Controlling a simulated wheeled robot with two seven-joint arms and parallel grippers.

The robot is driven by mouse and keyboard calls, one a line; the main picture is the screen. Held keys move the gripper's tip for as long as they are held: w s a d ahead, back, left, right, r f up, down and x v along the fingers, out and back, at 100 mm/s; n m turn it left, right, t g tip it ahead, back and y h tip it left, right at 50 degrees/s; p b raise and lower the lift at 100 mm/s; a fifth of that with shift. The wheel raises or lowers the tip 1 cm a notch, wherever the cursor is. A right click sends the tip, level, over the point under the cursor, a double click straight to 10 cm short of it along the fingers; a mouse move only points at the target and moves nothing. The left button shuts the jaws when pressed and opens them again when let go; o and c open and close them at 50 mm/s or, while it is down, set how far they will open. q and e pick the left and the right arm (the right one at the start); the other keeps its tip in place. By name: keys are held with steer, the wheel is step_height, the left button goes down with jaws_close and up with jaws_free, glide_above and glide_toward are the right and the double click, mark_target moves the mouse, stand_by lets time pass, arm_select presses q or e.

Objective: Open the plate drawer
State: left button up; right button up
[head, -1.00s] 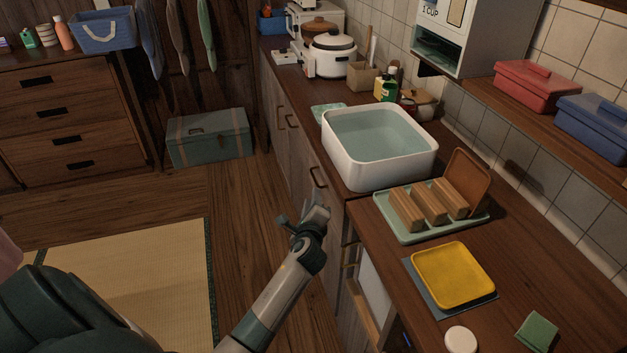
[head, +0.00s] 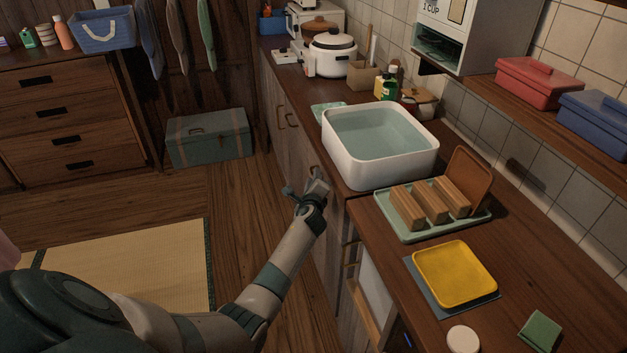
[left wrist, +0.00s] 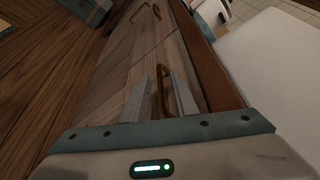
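My left gripper (head: 316,180) is at the front of the kitchen counter, beside the white basin. In the left wrist view its two fingers (left wrist: 161,92) stand apart. A curved brown handle (left wrist: 159,92) on a wooden cabinet front (left wrist: 120,75) shows between the fingers; I cannot tell if they touch it. In the head view the gripper hides most of this handle. No front is visibly marked as the plate drawer, and the fronts near the gripper look closed. My right gripper is not in view.
The white basin (head: 345,168) of water stands on the counter. A green tray (head: 385,225) with wooden racks and a yellow tray (head: 455,272) lie nearer. Further handles (head: 281,120) line the front. The wooden floor (head: 230,215) left of the arm is clear.

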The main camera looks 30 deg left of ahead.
arm_select(q)
jaws_close()
stand_by(1.5)
